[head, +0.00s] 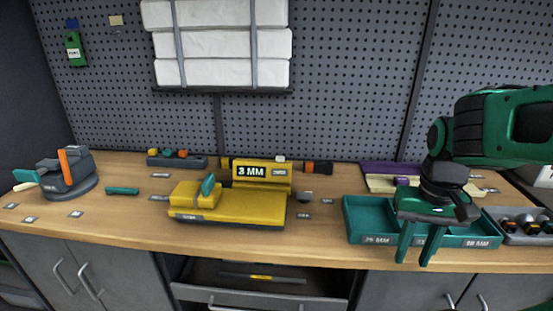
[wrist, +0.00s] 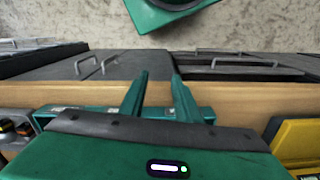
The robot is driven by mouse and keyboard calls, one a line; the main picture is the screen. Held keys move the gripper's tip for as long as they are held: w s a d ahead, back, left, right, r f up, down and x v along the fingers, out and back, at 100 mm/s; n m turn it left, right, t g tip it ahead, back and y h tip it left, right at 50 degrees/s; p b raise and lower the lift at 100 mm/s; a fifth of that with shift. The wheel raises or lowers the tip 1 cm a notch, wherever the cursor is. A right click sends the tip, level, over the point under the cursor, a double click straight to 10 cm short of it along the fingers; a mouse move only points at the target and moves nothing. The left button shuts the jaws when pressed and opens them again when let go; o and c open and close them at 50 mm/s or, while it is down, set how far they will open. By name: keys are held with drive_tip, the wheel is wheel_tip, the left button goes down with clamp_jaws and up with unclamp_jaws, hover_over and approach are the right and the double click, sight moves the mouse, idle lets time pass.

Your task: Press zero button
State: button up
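A yellow device with a display reading 3 MM (head: 262,172) stands at the back middle of the bench, behind a yellow block-shaped tool (head: 235,207) with a teal lever. My gripper (head: 414,256) is open and empty, fingers pointing down in front of the teal tray, well right of the device. In the wrist view its fingers (wrist: 158,78) are apart with nothing between them.
A teal divided tray (head: 360,222) with MM labels lies behind my gripper. A grey tray (head: 530,238) of small parts is at far right. A vise-like tool (head: 68,178) stands at left. A drawer (head: 262,275) is open below the bench. The bench front left is mostly clear.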

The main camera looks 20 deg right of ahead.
clamp_jaws()
idle(1.5)
